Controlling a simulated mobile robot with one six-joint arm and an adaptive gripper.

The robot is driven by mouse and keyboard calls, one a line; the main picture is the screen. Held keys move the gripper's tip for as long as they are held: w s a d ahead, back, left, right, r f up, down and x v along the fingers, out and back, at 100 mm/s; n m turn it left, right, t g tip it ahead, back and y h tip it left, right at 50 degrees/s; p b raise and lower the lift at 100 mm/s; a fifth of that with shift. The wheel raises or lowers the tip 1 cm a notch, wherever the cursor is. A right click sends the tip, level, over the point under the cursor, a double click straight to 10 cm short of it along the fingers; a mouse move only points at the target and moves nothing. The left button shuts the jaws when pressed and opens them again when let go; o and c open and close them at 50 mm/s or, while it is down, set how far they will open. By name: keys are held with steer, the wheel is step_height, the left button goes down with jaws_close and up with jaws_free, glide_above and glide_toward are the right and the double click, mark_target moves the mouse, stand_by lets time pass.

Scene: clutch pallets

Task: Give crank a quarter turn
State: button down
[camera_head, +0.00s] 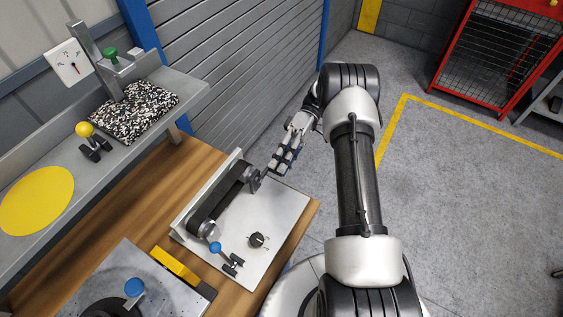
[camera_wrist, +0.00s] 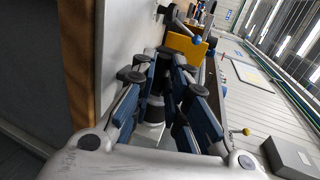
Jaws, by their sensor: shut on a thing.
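The crank (camera_head: 253,181) sits at the far end of a belt drive with a black belt (camera_head: 217,198), mounted on a light plate (camera_head: 240,220) on the wooden bench. My gripper (camera_head: 276,164) reaches in from the upper right at the crank's handle side. In the wrist view my gripper (camera_wrist: 160,85) has its blue-padded fingers on both sides of a dark round crank handle (camera_wrist: 153,108). The fingers are shut on it. The handle is mostly hidden by the fingers in the head view. The crank's exact angle is hard to tell.
The plate carries a black knob (camera_head: 257,240) and a blue-tipped lever (camera_head: 216,247). A yellow block (camera_head: 176,266) and a blue knob (camera_head: 134,287) lie nearer. A grey shelf (camera_head: 165,110) runs along the back left. The floor right of the bench is clear up to a red cage (camera_head: 500,55).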

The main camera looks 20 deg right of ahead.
steer(key=c, duration=1.6)
jaws_free()
